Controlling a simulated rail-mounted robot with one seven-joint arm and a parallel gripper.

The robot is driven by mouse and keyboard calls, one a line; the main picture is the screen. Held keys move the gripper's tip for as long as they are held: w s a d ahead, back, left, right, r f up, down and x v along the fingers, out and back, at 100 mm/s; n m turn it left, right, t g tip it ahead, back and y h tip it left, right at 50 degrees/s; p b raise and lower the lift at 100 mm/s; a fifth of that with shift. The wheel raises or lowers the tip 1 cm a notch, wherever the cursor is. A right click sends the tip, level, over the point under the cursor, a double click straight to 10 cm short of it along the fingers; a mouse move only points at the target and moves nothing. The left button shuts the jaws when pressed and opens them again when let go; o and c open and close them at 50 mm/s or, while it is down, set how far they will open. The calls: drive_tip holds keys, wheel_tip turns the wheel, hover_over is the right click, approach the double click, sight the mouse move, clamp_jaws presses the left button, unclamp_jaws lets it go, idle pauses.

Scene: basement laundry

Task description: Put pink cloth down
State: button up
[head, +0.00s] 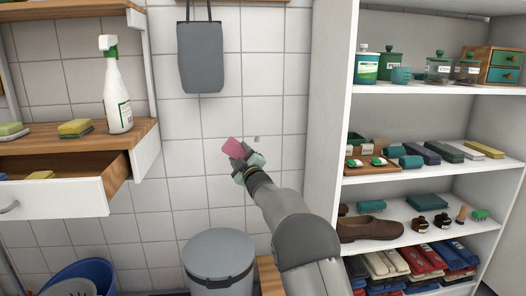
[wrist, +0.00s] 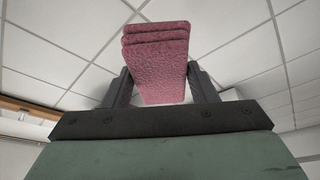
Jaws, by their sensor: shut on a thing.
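The pink cloth (head: 232,149) is a small folded, layered piece held in the air in front of the white tiled wall. My gripper (head: 240,156) is shut on it, with my arm reaching up from the lower right. In the wrist view the pink cloth (wrist: 158,62) stands out beyond the jaws, and the dark fingers of my gripper (wrist: 160,88) press on its two sides. The cloth touches nothing else that I can see.
A lidded grey bin (head: 218,258) stands below my gripper. An open wooden drawer (head: 75,190) juts out at left, under a counter with a spray bottle (head: 117,95) and sponges. A stocked white shelf unit (head: 425,185) fills the right. A grey bag (head: 200,58) hangs above.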

drive_tip(key=s+d+f+m+t+h+p, duration=0.1)
drive_tip(key=s+d+f+m+h+p, duration=0.15)
drive_tip(key=s+d+f, duration=0.55)
drive_tip(key=s+d+f+m+t+h+p, duration=0.1)
drive_tip(key=s+d+f+h, duration=0.25)
drive_tip(key=s+d, duration=0.3)
drive_tip(key=s+d+f+m+h, duration=0.2)
drive_tip(key=s+d+f+h, duration=0.1)
drive_tip(key=s+d+f, duration=0.4)
wheel_tip(320, 180, up, 40)
drive_tip(key=w+d+p, duration=0.1)
drive_tip(key=p, duration=3.7)
drive_tip(key=shift+d, duration=0.25)
drive_tip(key=shift+w+f, duration=0.1)
drive_tip(key=shift+w, duration=0.05)
